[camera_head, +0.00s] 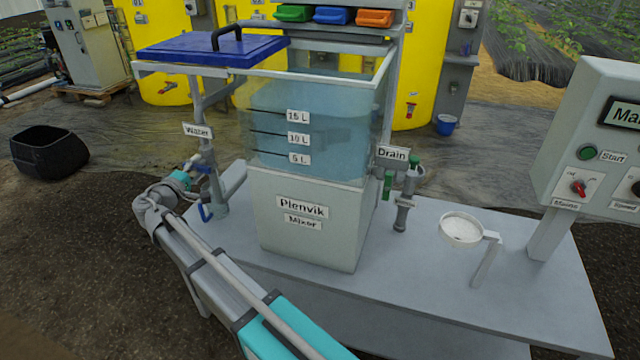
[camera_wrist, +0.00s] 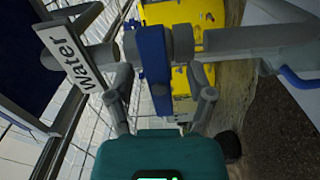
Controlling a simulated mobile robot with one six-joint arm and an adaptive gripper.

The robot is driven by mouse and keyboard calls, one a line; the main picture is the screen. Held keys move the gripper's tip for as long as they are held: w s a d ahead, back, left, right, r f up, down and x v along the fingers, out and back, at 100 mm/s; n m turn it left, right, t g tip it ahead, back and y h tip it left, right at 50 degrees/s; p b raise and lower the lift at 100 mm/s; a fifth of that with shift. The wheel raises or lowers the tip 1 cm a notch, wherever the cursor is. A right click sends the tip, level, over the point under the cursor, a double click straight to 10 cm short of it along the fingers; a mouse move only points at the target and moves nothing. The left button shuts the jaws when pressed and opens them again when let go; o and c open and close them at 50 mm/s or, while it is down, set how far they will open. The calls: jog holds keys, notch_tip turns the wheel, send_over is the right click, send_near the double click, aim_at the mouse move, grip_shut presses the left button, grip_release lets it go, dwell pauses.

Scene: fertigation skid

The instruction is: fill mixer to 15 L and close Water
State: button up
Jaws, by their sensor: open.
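The clear Plenvik mixer tank (camera_head: 345,165) holds blue water, its front surface line looking close to the 15 L mark (camera_head: 297,116). The Water sign (camera_head: 198,131) is on the pipe left of the tank and also shows in the wrist view (camera_wrist: 75,58). The blue Water valve handle (camera_wrist: 153,70) lies across its grey pipe in the wrist view. My gripper (camera_wrist: 168,100) is open, with one finger on each side of the handle; whether they touch it is unclear. In the head view my gripper (camera_head: 193,170) is at the Water valve, small and partly hidden.
The Drain valve (camera_head: 388,184) with green handles is right of the tank. A blue lid (camera_head: 215,50) lies at the tank's upper left. A small white dish (camera_head: 462,229) and a control box (camera_head: 590,150) stand right on the bench. A black bin (camera_head: 48,150) is on the ground left.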

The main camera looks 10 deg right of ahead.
jog(key=v, duration=0.7)
dwell(0.7)
dwell(0.4)
jog(key=shift+s, duration=0.1)
dwell(0.7)
